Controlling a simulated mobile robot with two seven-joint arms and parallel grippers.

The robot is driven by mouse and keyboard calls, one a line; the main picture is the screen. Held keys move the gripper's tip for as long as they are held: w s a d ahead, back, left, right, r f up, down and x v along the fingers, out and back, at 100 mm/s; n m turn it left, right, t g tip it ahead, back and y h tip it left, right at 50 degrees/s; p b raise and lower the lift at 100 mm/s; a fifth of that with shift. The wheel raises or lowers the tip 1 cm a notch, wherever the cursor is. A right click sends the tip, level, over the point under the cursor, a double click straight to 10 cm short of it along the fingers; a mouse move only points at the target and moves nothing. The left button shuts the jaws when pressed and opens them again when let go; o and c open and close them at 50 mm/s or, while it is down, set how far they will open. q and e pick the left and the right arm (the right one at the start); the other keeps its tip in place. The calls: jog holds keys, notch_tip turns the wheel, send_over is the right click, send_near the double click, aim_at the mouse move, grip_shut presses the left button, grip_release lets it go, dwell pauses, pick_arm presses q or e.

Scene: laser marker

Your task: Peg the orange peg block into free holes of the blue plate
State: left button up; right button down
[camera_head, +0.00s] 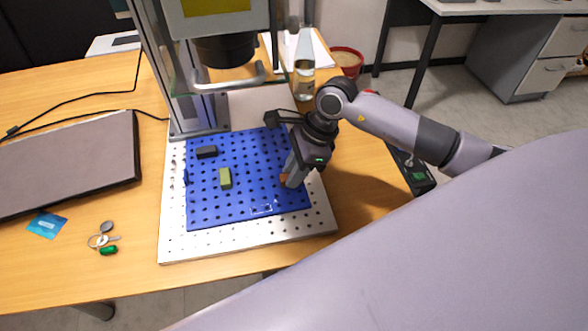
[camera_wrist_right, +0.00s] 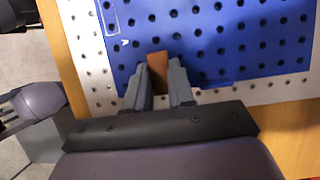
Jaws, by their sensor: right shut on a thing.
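The blue plate (camera_head: 205,205) with rows of holes lies on a pale perforated base under the laser marker. The orange peg block (camera_head: 284,178) is at the plate's right side, mostly hidden by my right gripper (camera_head: 289,181) in the head view. In the right wrist view the orange peg block (camera_wrist_right: 157,72) sits between the fingers of my right gripper (camera_wrist_right: 160,75), which is shut on it. The block is over the plate's edge zone; whether its pegs are in holes is hidden. My left gripper is not in view.
A green block (camera_head: 225,178) and a black block (camera_head: 206,152) stand on the plate. The laser marker's head (camera_head: 225,50) hangs above the back. A laptop (camera_head: 65,165), keys (camera_head: 103,238), a blue card (camera_head: 47,225) and a bottle (camera_head: 304,70) are around. The plate's front left is clear.

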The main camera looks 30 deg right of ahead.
jog(key=shift+f, duration=0.2)
jog(key=c, duration=0.9)
grip_release()
jog(key=v, duration=0.7)
jog(key=shift+r+b, duration=0.1)
jog(key=shift+b, duration=0.25)
